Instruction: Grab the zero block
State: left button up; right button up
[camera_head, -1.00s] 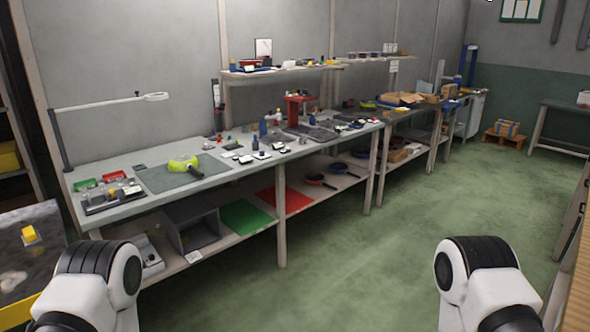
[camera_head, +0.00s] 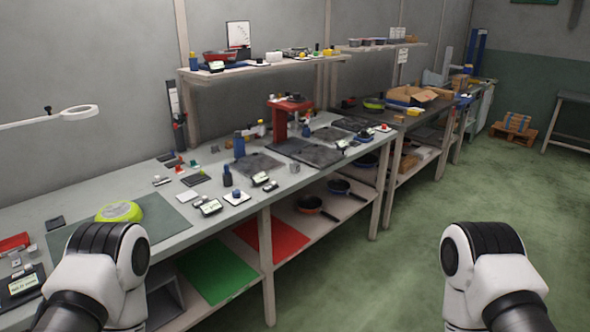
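I cannot make out which item is the zero block; several small blocks and gauges on the workbench (camera_head: 160,228) are too small to tell. Among them are a white tile with a dark blue piece (camera_head: 236,197), a dark blue bottle-like piece (camera_head: 227,176) and a grey block (camera_head: 295,168). White and black links of my two arms show at the lower left and lower right, well apart from these items. Neither of my grippers is in view.
A yellow-green round tool (camera_head: 119,211) lies on the bench at left. A red press (camera_head: 282,118) stands farther back. Pans (camera_head: 310,203) and a green sheet (camera_head: 217,268) are on the lower shelf. The green floor (camera_head: 375,275) in front is clear.

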aim_at(294, 166)
jog(key=i+l+u, duration=0.1)
jog(key=i+l, duration=0.3)
jog(key=l, duration=0.25)
jog(key=i+l+u, duration=0.15)
jog(key=i+l, duration=0.25)
jog(key=l, duration=0.25)
jog(key=i+l+u, duration=0.15)
jog(key=l, duration=0.2)
